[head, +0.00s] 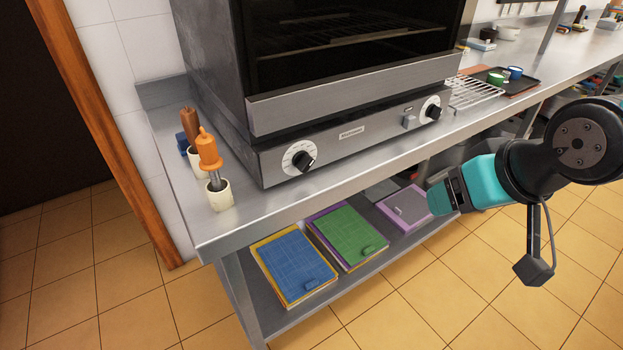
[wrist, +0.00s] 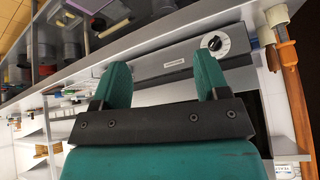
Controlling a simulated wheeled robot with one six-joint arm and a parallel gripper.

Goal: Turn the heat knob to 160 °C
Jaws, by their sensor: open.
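The grill (head: 350,135) stands on a steel counter and has two black knobs on white dials along its front panel. One knob (head: 304,160) is at the panel's left end, and the other (head: 433,112) is at its right end. The dial markings are too small to read, so I cannot tell which is the heat knob. The left-end knob also shows in the wrist view (wrist: 215,43), beyond the right finger. My gripper (head: 440,197) is open and empty, in front of and below the counter edge, apart from both knobs. It also shows in the wrist view (wrist: 163,75).
A small switch (head: 409,121) sits left of the right-end knob. A cream pot (head: 220,196) with an orange-handled tool stands left of the grill. A wire rack (head: 474,92) lies to its right. Boards (head: 293,267) lie on the shelf below. The counter's front strip is clear.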

